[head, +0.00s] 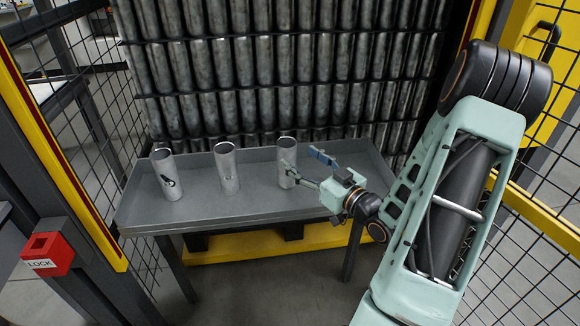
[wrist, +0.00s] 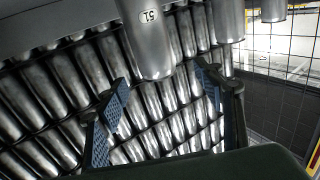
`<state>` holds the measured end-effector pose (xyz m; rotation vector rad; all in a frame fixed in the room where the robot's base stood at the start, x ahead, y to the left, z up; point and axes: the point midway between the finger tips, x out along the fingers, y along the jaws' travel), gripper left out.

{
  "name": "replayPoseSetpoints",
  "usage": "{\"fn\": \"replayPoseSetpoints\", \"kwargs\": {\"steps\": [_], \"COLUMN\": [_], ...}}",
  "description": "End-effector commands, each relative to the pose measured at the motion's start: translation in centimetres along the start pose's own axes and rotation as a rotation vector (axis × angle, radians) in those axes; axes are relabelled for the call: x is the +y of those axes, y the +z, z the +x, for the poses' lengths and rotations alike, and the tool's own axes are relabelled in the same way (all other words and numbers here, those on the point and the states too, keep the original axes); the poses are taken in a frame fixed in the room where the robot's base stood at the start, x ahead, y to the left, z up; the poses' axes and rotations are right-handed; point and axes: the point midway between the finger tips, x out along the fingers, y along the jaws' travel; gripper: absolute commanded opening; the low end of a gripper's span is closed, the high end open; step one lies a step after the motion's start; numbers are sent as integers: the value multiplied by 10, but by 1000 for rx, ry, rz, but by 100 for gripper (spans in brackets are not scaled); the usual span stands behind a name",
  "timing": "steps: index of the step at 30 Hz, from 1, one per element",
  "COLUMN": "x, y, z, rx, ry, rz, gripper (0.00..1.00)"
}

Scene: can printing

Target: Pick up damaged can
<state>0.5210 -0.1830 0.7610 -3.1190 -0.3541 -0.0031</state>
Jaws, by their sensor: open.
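Three upright metal cans stand on the grey table. The left can (head: 166,172) has a black mark on its side. The middle can (head: 226,165) shows a small dark spot low down. The right can (head: 286,155) is nearest my gripper (head: 305,163), which is open and empty. One finger overlaps this can's front in the head view; the other is to its right. In the wrist view, the nearest can (wrist: 152,45), with a "51" label, appears between the two spread fingers (wrist: 160,95). Whether a finger touches it I cannot tell.
The table (head: 255,205) has a low raised rim. Stacked metal cylinders (head: 270,60) form a wall right behind it. Wire mesh fencing and yellow posts (head: 60,150) flank both sides. A red lock box (head: 47,252) is at lower left.

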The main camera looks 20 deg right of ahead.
Motion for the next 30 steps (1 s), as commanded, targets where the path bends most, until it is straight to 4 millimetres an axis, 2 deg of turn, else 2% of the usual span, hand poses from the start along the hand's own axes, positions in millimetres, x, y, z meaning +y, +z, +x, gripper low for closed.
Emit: {"fn": "replayPoseSetpoints", "kwargs": {"steps": [3,10,18,26,30], "x": [0,2,4,5,5], "y": [1,3,2,1,1], "z": [17,36,72,76,76], "rx": [-1,0,-1,-3,-3], "ry": [-1,-1,-1,1,1], "rz": [-3,-3,-3,-2,-2], "gripper": [62,62,62,62,50]}}
